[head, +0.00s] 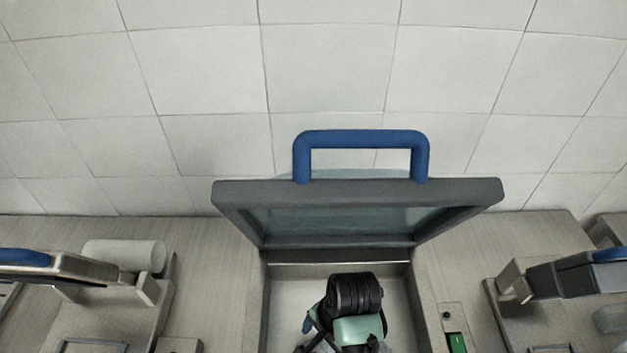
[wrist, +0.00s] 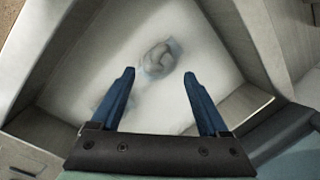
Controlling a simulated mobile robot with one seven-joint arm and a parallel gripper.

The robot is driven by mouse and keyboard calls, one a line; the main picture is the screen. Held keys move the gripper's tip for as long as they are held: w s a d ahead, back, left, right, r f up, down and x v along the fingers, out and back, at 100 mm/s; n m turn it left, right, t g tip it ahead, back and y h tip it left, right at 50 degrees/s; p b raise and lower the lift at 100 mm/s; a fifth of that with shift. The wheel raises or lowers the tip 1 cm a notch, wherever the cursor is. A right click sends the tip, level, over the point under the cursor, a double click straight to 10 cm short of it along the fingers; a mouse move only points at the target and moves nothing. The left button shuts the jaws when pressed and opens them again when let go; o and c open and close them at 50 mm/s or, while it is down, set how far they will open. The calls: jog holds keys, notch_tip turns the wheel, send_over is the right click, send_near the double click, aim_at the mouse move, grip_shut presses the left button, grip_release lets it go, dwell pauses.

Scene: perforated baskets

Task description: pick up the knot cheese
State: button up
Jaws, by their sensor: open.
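The knot cheese (wrist: 159,57) is a pale, greyish twisted lump lying on the white floor of an open bin (wrist: 85,60). It shows in the wrist view, above centre. My gripper (wrist: 159,73) has its two blue fingers spread apart with nothing between them. The fingertips point toward the cheese, which appears just beyond and between them; I cannot tell the height gap. In the head view my arm reaches into the bin (head: 284,290) at the bottom centre and hides the cheese.
A dark grey framed lid (head: 357,191) with a clear pane and a blue handle (head: 361,138) stands raised at the bin's back. The bin's walls rise around my gripper. A white roll (head: 122,254) lies on the left. A green switch (head: 456,342) sits right of the bin.

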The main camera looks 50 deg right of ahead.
aim_at(316, 349)
jog(key=shift+a+f+p, duration=0.1)
jog(key=shift+f+p, duration=0.3)
jog(key=shift+f, duration=0.15)
jog(key=shift+w+a+f+p, duration=0.1)
jog(key=shift+w+f+p, duration=0.15)
jog(key=shift+f, duration=0.8)
jog(key=shift+w+a+f+p, duration=0.1)
jog(key=shift+w+f+p, duration=0.1)
jog(key=shift+f, duration=0.8)
jog(key=c, duration=1.1)
jog(key=shift+r, duration=0.1)
